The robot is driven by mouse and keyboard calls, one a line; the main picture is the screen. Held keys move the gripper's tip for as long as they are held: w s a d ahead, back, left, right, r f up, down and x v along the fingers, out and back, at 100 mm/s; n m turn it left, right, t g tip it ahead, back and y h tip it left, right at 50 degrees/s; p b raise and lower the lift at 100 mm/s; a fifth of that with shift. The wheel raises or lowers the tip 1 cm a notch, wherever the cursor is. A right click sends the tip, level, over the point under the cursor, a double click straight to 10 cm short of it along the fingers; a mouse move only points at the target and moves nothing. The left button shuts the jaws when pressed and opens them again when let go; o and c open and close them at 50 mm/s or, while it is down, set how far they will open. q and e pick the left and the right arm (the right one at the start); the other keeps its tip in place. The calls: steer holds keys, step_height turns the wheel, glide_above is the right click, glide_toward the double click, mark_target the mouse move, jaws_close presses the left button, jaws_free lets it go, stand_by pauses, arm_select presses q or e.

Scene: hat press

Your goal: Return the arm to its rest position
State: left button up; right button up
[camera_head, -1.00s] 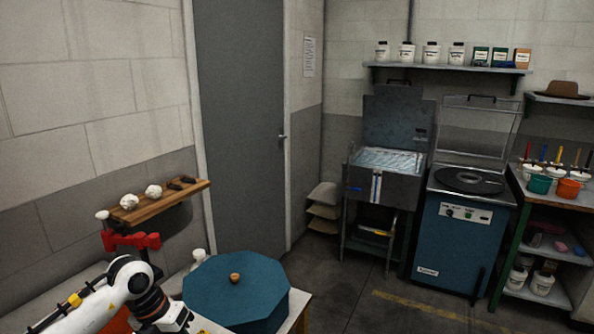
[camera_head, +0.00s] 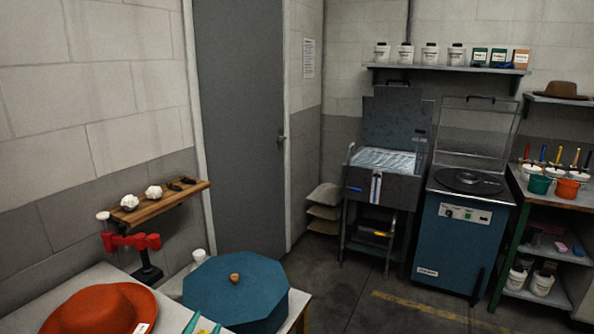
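Neither of my grippers shows in the head view, and no part of my arms can be made out clearly. An orange-red brimmed hat (camera_head: 98,310) lies on the light table (camera_head: 40,305) at the lower left, with a small white tag on its brim. Small teal and yellow pieces (camera_head: 191,324) are cut off by the bottom edge beside the hat; I cannot tell what they are.
A blue octagonal box (camera_head: 237,288) with a wooden knob stands right of the hat. A red clamp-like stand (camera_head: 130,241) is behind it, below a wooden wall shelf (camera_head: 150,206). A blue machine (camera_head: 457,245) and a grey press-like unit (camera_head: 385,185) stand across the open floor.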

arm_select(q)
steer(key=s+a+f+n+g+y, duration=0.2)
steer(key=s+a+f+n+g, duration=0.15)
steer(key=s+f, duration=0.2)
steer(key=s+a+f+n+g+y, duration=0.2)
steer(key=s+f+n+g, duration=0.1)
steer(key=s+f+g, duration=0.3)
steer(key=s+d+f+n+g+h, duration=0.1)
steer(key=s+d+f+g+h, duration=0.1)
steer(key=s+f+g, duration=0.65)
steer(key=s+f+t, duration=0.1)
steer(key=s+f, duration=0.2)
steer(key=f, duration=1)
steer(key=s+f, duration=0.3)
steer(key=f, duration=0.9)
steer(key=s+a+f+g, duration=0.1)
steer(key=s+a+f, duration=0.2)
steer(key=s+f, duration=1.3)
steer(key=shift+s+f, duration=0.2)
steer(key=shift+f, duration=0.05)
